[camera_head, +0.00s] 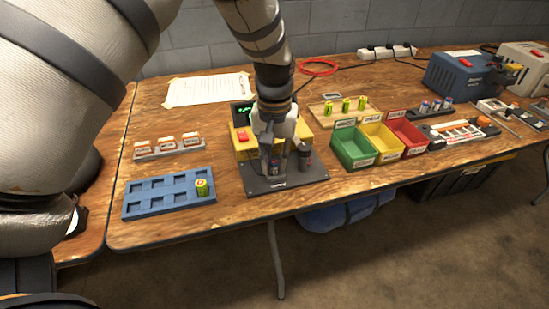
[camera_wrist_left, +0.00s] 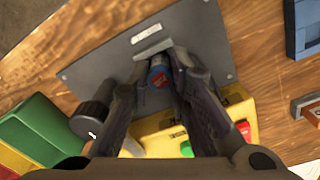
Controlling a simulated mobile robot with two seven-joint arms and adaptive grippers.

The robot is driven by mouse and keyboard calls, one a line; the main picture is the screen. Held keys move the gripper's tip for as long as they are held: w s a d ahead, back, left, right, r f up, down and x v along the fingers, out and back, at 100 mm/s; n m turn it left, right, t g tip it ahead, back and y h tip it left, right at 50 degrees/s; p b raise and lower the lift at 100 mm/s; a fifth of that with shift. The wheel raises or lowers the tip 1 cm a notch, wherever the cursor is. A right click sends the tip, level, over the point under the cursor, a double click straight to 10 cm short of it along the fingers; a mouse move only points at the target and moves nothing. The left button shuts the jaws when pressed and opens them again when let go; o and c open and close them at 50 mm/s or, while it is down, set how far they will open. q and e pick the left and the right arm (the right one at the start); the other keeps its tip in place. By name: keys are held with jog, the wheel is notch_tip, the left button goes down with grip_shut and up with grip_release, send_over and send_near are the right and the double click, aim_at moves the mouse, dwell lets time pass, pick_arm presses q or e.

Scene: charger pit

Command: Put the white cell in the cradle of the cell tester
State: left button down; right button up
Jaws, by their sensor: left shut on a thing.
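The cell tester has a yellow body (camera_head: 243,153) and a dark grey base plate (camera_head: 300,178), which also shows in the left wrist view (camera_wrist_left: 105,73). My left gripper (camera_head: 275,170) points down over the plate, in front of the yellow body. In the left wrist view its fingers (camera_wrist_left: 163,82) are shut on a cell (camera_wrist_left: 158,76) with a red and blue end; no white shows on it. A light grey bracket (camera_wrist_left: 153,48) on the plate is right beside the cell. Whether the cell rests in the cradle cannot be told. My right gripper is not in view.
Green, yellow and red bins (camera_head: 352,150) stand further right. A blue tray (camera_head: 140,205) with one green cell (camera_head: 202,187) lies left. Several green cells stand on a wooden rack (camera_head: 318,106) behind.

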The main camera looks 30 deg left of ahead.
pick_arm(q)
jog(key=shift+f, duration=0.1)
jog(key=c, duration=1.4)
grip_release()
jog(key=shift+r+p, duration=0.85)
jog(key=shift+r, duration=2.75)
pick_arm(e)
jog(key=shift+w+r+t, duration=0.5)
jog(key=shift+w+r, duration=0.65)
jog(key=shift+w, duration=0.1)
pick_arm(q)
jog(key=shift+f, duration=0.1)
